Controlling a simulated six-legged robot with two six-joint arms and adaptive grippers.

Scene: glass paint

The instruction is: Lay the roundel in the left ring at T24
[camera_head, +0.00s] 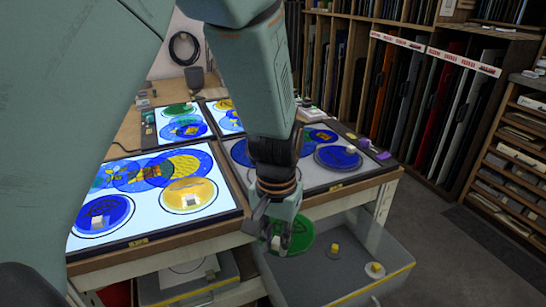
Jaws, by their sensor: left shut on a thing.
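My left gripper (278,226) points down beyond the front right corner of the lit front table and is shut on a green roundel (301,236). A small pale block shows on the roundel by the fingertips. The roundel is above the grey bin, and the fingers hide part of it. The lit front table (139,225) carries a blue roundel (118,208) in a ring at left and a yellow roundel (176,200) in a ring at right. I cannot read a T24 mark. My right gripper is not in view.
The grey bin (348,293) holds small knobbed pieces (375,269). A dimmer panel (318,180) at right bears a blue disc (328,160). Another lit panel (168,114) stands behind. Shelves of glass sheets line the right; the floor (484,262) there is clear.

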